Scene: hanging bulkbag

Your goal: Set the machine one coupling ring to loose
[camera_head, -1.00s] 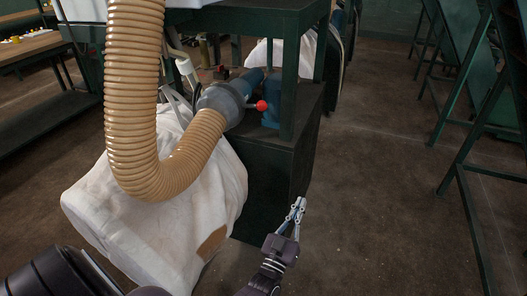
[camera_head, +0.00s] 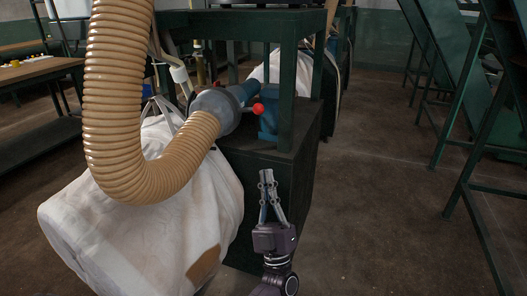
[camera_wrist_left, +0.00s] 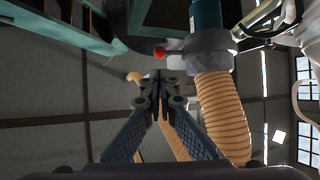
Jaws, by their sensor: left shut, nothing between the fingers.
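The coupling ring (camera_head: 216,108) is a grey collar where the tan ribbed hose (camera_head: 128,110) meets the blue machine pipe (camera_head: 247,90). A lever with a red ball (camera_head: 258,109) sticks out to the right of it. In the left wrist view the grey collar (camera_wrist_left: 209,52) and the red ball (camera_wrist_left: 159,52) show beyond my fingertips. My left gripper (camera_head: 266,178) is shut and empty, pointing up, below and in front of the ring, touching neither ring nor lever as far as I can see. My right gripper is not in view.
A white bulk bag (camera_head: 150,215) hangs under the hose at left. The dark green machine frame (camera_head: 285,120) and its cabinet stand behind my gripper. Green stair-like frames (camera_head: 465,110) stand at right. Open floor (camera_head: 385,190) lies between.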

